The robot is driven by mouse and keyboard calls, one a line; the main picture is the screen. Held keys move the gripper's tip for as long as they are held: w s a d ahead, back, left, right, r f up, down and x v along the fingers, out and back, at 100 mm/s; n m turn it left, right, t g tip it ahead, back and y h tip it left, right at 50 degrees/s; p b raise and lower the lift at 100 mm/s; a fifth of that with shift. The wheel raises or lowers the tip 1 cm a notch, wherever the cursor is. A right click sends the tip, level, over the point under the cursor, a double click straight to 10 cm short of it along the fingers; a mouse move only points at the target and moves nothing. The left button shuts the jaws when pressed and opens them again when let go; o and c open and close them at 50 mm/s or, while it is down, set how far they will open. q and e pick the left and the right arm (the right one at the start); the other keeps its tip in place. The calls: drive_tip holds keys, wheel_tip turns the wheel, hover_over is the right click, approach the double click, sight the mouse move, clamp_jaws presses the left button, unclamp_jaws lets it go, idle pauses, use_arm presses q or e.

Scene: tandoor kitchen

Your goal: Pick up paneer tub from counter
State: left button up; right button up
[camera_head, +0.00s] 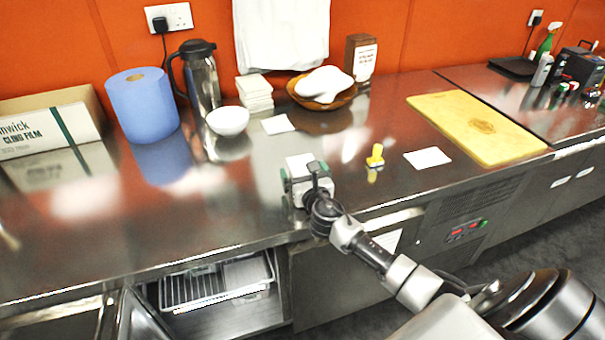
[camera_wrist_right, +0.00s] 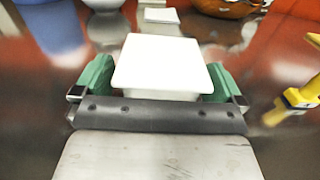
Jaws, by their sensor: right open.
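The paneer tub (camera_wrist_right: 161,64) is a white square-lidded tub on the steel counter. In the right wrist view it sits between the two green fingers of my right gripper (camera_wrist_right: 158,82), which is open around it. Narrow gaps seem to show between the fingers and the tub, though contact is hard to judge. In the head view my right gripper (camera_head: 303,180) is over the counter's front part, and the tub's white top (camera_head: 299,165) shows just beyond it. The gripper hides the tub's near side. My left gripper is not in view.
A yellow-handled tool (camera_head: 375,156) stands right of the tub, near a white card (camera_head: 427,158) and a yellow board (camera_head: 480,127). A white bowl (camera_head: 228,121), a steel jug (camera_head: 201,80) and a blue roll (camera_head: 143,104) stand behind left. The left front counter (camera_head: 130,225) is clear.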

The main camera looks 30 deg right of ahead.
drive_tip(key=c, duration=1)
drive_tip(key=shift+r, duration=0.1)
drive_tip(key=shift+c, duration=0.2)
